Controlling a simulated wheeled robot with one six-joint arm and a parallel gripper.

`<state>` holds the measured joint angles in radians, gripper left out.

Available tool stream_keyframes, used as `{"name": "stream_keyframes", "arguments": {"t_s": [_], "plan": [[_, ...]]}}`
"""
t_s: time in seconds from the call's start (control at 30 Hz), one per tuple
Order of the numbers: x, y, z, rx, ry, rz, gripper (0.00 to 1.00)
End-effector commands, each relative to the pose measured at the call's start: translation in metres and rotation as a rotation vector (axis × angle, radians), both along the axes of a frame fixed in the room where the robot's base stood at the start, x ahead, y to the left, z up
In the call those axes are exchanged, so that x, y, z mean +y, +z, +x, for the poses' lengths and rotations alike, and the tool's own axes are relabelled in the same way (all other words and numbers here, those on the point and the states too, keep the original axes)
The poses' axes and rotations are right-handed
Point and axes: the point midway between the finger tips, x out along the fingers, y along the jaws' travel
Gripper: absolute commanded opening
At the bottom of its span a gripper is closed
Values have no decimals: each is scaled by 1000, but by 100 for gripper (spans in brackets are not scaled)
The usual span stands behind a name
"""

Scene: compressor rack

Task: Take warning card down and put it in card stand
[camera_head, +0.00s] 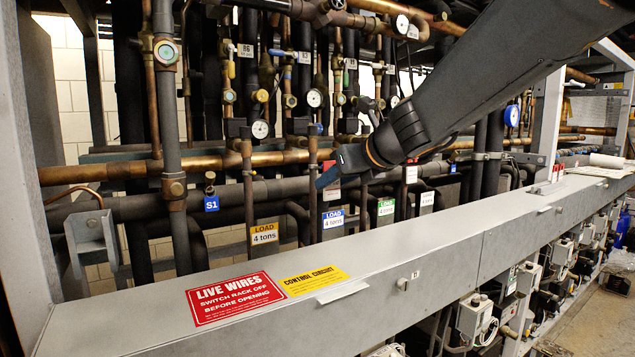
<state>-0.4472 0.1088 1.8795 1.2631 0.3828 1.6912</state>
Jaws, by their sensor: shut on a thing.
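My gripper (330,178) is in front of the pipes near the middle of the head view, its dark jaws pointing left and slightly down. It is shut on a small red-and-white card (331,192), which I take to be the warning card. The jaws hide part of the card, and its print is too small to read.
The grey ledge (440,243) runs along the front, mostly clear. Red (235,299) and yellow (314,280) labels lie flat on it. Yellow (264,234), blue (333,219) and green (386,207) load tags hang behind it. Pipes and gauges (260,129) crowd the space behind my gripper.

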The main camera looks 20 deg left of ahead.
Motion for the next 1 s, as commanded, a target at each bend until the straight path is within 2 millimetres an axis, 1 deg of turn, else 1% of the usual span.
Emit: {"name": "stream_keyframes", "arguments": {"t_s": [1.0], "plan": [[-34, 0, -28, -1, -1, 0, 25]]}}
